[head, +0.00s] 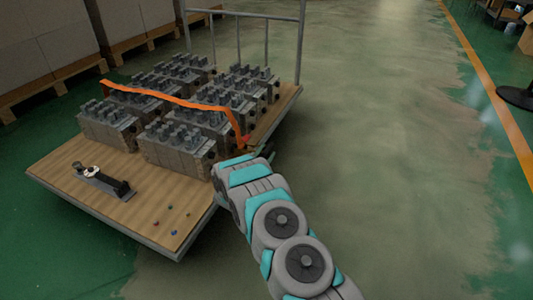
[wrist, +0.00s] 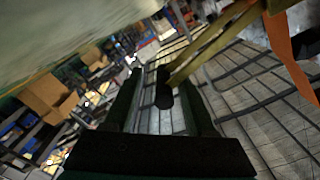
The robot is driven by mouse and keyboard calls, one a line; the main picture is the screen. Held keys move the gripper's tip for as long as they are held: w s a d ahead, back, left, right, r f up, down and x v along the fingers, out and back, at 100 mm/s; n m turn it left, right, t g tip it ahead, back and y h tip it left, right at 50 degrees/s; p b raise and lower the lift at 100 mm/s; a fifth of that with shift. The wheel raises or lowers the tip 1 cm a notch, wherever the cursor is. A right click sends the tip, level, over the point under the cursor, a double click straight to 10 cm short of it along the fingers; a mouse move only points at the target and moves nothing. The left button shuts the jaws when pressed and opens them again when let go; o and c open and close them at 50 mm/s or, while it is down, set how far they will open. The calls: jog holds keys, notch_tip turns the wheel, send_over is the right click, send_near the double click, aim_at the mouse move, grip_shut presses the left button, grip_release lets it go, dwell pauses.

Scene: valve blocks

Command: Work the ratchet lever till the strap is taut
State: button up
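The orange strap (head: 170,97) runs across the tops of the grey valve blocks (head: 180,145) on a wooden cart deck in the head view. It looks wavy rather than straight. Its near end drops at the deck's right edge, by my gripper (head: 262,153). The strap also hangs at the upper right of the wrist view (wrist: 290,55). An olive ratchet lever (wrist: 215,42) with a dark tip (wrist: 163,88) reaches in between my fingers in the wrist view (wrist: 160,100). The fingers stand apart, with gaps beside the tip. The ratchet body is mostly hidden in the head view.
The cart deck (head: 65,165) has a rail frame (head: 268,45) at its far end. A metal device (head: 100,182) and several small coloured bits (head: 170,207) lie on its near part. Boxes on pallets (head: 50,40) stand at left.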

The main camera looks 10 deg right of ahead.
jog(key=v, duration=0.8)
jog(key=shift+w, duration=0.1)
dwell(0.3)
